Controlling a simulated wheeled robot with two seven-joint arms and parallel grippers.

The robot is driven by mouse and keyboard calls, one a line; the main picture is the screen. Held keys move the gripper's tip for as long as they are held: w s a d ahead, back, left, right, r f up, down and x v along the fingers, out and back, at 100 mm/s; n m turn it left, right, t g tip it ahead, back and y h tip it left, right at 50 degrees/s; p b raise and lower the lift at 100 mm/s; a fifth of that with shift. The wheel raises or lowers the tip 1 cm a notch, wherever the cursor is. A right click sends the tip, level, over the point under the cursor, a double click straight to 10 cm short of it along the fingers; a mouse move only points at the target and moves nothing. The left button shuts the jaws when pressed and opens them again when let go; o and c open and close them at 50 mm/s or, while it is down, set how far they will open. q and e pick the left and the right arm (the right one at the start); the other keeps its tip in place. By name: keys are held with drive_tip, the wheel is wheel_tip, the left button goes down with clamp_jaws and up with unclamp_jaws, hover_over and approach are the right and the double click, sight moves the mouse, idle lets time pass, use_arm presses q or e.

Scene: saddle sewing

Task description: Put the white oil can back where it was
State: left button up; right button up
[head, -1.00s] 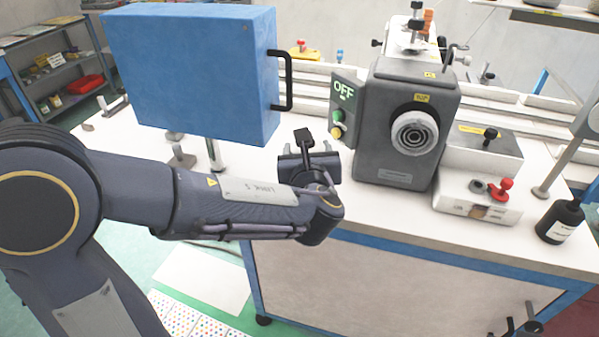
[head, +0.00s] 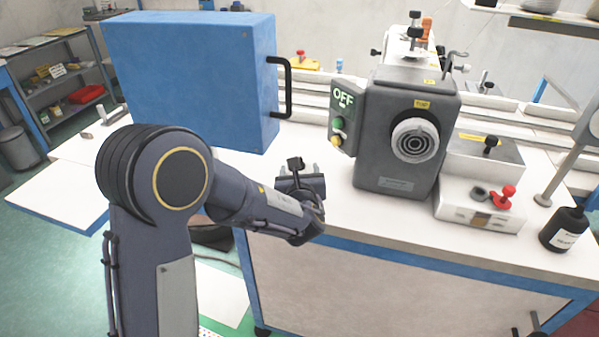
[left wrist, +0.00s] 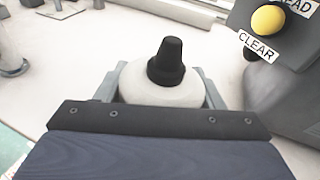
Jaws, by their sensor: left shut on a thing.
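The white oil can is a rounded white body (left wrist: 160,88) with a black nozzle (left wrist: 165,60), seen upright between my fingers in the left wrist view. In the head view its black nozzle (head: 296,163) shows above my left gripper (head: 300,175), and its body is mostly hidden. My left gripper is shut on the can, over the front part of the white table (head: 350,222), left of the grey machine (head: 405,130). Whether the can touches the table is unclear. Dark parts at the bottom right edge look like my right gripper (head: 527,330); its jaws cannot be made out.
A blue box with a black handle (head: 190,80) stands left of my gripper. The grey machine carries a panel with green and yellow buttons (head: 340,122). A low unit with a red knob (head: 503,196) and a black bottle (head: 563,229) stand at the right.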

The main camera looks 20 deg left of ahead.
use_arm(q)
drive_tip(key=shift+f, duration=0.1)
drive_tip(key=o, duration=1.5)
drive_tip(key=shift+o, duration=0.2)
